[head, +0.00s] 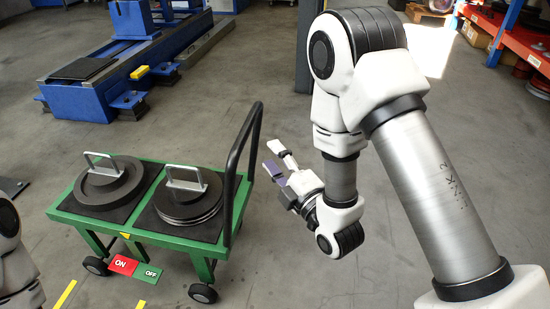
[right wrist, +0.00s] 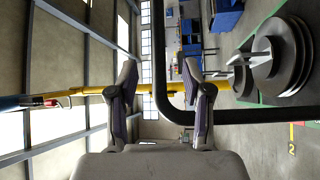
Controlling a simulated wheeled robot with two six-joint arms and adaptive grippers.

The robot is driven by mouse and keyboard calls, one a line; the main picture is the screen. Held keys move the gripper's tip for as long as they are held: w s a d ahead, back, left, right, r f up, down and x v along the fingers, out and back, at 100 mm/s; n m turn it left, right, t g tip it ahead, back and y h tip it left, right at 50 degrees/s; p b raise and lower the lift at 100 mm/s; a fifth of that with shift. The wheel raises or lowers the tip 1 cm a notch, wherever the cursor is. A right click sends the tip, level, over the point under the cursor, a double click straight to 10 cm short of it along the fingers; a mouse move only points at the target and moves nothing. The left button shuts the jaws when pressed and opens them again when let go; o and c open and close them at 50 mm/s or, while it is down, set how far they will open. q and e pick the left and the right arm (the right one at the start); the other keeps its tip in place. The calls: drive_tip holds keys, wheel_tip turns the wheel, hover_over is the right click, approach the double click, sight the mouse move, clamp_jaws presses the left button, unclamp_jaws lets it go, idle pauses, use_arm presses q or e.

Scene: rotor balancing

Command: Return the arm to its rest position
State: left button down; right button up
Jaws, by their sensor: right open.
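My right arm reaches down from the upper right in the head view. Its gripper (head: 280,158) is open and empty, in the air just right of the green cart's handle. In the right wrist view the two fingers of this gripper (right wrist: 158,75) stand apart with nothing between them. The cart's black handle bar shows beyond the fingertips; I cannot tell how near it is. Part of my left arm shows at the left edge of the head view; its gripper is out of the picture.
A green cart (head: 140,233) carries a grey handled disc (head: 110,188) and a stack of handled discs (head: 188,205). Its black handle (head: 232,155) rises beside my right gripper. A blue machine (head: 90,95) stands behind. A red-topped shelf (head: 505,35) is at right. Floor at lower middle is clear.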

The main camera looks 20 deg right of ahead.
drive_tip(key=s+d+f+m+g+h+p, duration=0.1)
drive_tip(key=s+f+m+g, duration=0.4)
drive_tip(key=f, duration=0.8)
drive_tip(key=s+d+f+m+g+h+p, duration=0.15)
drive_tip(key=s+f+g, duration=0.55)
drive_tip(key=f, duration=0.7)
drive_tip(key=s+d+f+m+g, duration=0.1)
drive_tip(key=s+f+m+g, duration=0.25)
drive_tip(key=s+m, duration=0.35)
drive_tip(key=s+d+f+m+g, duration=0.1)
drive_tip(key=s+f+m+g, duration=0.1)
drive_tip(key=s+m+g, duration=0.5)
wheel_tip(320, 180, up, 38)
drive_tip(key=s+n+t+p, duration=0.1)
drive_tip(key=t+p, duration=0.2)
drive_tip(key=p, duration=3.4)
drive_tip(key=shift+s+a+f+n+h, duration=0.15)
drive_tip(key=shift+s+f+n+h, duration=0.1)
drive_tip(key=shift+n+h, duration=0.15)
